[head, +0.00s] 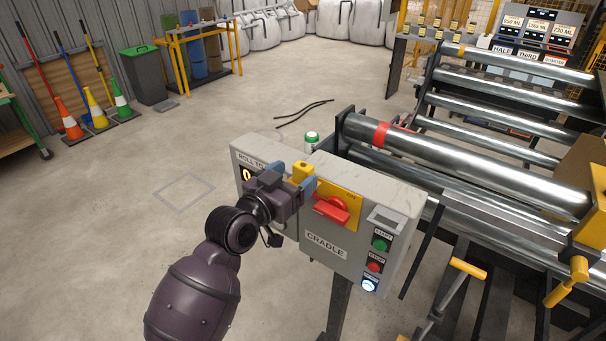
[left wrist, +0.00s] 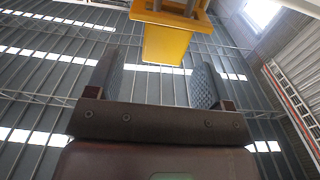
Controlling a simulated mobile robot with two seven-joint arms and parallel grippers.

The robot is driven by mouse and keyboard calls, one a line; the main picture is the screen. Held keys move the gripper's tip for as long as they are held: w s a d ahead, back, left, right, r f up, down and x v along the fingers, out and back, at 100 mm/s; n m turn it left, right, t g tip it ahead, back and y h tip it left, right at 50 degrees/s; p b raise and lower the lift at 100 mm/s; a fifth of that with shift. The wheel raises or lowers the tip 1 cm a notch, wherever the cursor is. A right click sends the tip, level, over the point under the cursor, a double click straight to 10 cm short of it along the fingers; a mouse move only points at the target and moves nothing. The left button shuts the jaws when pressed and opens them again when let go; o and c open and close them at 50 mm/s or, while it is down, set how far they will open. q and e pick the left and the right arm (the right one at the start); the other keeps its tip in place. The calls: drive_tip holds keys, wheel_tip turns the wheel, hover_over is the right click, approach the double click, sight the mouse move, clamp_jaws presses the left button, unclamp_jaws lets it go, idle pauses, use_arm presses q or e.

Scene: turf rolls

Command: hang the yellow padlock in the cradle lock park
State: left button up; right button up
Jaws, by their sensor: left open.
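The yellow padlock (head: 303,171) is a small yellow block at the top front edge of the grey CRADLE control box (head: 335,262). My left gripper (head: 298,179) is at the box with its blue-grey fingers on either side of the padlock. In the left wrist view, a yellow block (left wrist: 167,45), which looks like the padlock, sits between and just beyond the open fingers (left wrist: 158,72), with gaps on both sides. A yellow frame edge and grey metal show above it. I cannot tell the lock park apart from the padlock. My right gripper is not in view.
A red rotary handle (head: 331,209) on a yellow plate is just right of my gripper. Green, red and lit buttons (head: 374,266) line the box's right side. Steel rollers (head: 470,158) fill the right.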

sight(299, 169)
use_arm(q)
drive_tip(key=x, duration=0.4)
drive_tip(key=shift+w+a+r, duration=0.1)
drive_tip(key=c, duration=1)
drive_tip(key=shift+c, duration=0.2)
drive_tip(key=shift+r, duration=0.15)
